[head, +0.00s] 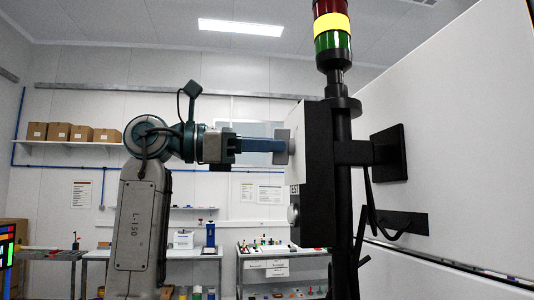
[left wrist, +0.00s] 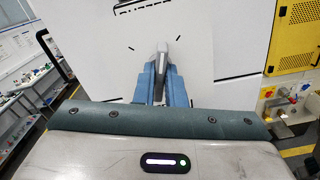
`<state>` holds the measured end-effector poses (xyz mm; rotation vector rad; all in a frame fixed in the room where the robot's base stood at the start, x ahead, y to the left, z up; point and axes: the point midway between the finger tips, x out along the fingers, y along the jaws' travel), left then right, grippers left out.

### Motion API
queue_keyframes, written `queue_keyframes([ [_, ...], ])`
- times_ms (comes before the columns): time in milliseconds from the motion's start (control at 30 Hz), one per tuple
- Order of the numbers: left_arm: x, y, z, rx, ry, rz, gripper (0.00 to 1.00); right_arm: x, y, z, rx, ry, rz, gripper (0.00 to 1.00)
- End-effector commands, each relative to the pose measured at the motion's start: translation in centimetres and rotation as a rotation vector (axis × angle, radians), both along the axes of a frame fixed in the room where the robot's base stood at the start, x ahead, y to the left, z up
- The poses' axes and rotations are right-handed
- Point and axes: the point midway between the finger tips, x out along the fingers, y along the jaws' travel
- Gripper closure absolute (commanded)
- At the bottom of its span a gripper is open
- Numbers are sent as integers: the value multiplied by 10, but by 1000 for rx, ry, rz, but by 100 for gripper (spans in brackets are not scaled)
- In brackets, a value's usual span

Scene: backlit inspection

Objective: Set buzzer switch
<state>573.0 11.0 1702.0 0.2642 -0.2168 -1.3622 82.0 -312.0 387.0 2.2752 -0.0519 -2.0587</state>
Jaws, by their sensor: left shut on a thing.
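The switch box (head: 316,170) is a black housing on a dark pole, with its white face turned left towards my arm. My left gripper (head: 284,146) reaches its face from the left, with blue fingers shut on the grey switch handle (head: 282,134). In the left wrist view, the handle (left wrist: 162,52) stands between the blue fingers of my left gripper (left wrist: 162,76), close to upright in the picture. Short black marks lie around it on the white face (left wrist: 215,60). The printed text is too cut off to read. My right gripper is out of view.
A signal tower (head: 332,25) tops the pole, its yellow section bright. A round silver part (head: 292,213) sits lower on the box face. A large white panel (head: 450,120) stands at right. Benches with small items (head: 285,250) and a shelf of cartons (head: 72,132) are behind.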

Motion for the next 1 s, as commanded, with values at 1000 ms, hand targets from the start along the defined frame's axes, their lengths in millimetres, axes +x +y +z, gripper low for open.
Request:
queue_keyframes([
  [1000, -1, 0, 0, 95, -477, 0, 100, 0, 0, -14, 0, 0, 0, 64],
])
